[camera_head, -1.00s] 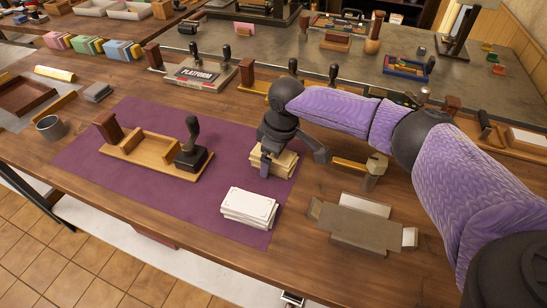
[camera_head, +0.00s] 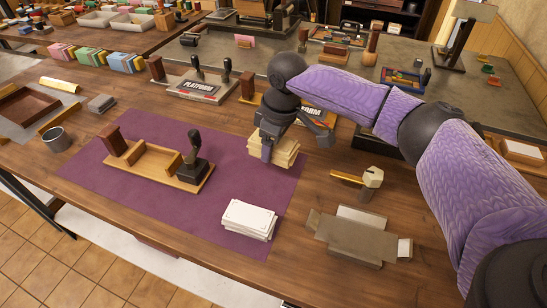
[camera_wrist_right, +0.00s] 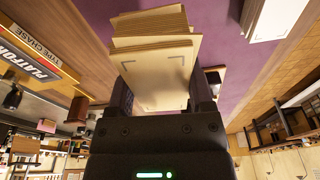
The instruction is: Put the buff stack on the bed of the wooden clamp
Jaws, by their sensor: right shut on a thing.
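The buff stack (camera_head: 276,150) is held in my right gripper (camera_head: 287,142), above the right edge of the purple mat. In the right wrist view the buff stack (camera_wrist_right: 155,60) sits between the two fingers, its sheets slightly uneven. The wooden clamp (camera_head: 155,163) lies on the mat to the left of the gripper, with a reddish-brown block at its left end and a black part with an upright handle at its right end. My left gripper is not in view.
A white stack (camera_head: 249,219) lies on the purple mat (camera_head: 160,215) near its front right. A grey unfolded box (camera_head: 345,236) and a brass-coloured mallet (camera_head: 369,180) lie to the right. A metal cup (camera_head: 56,139) stands at left. A platform press (camera_head: 199,88) is behind the mat.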

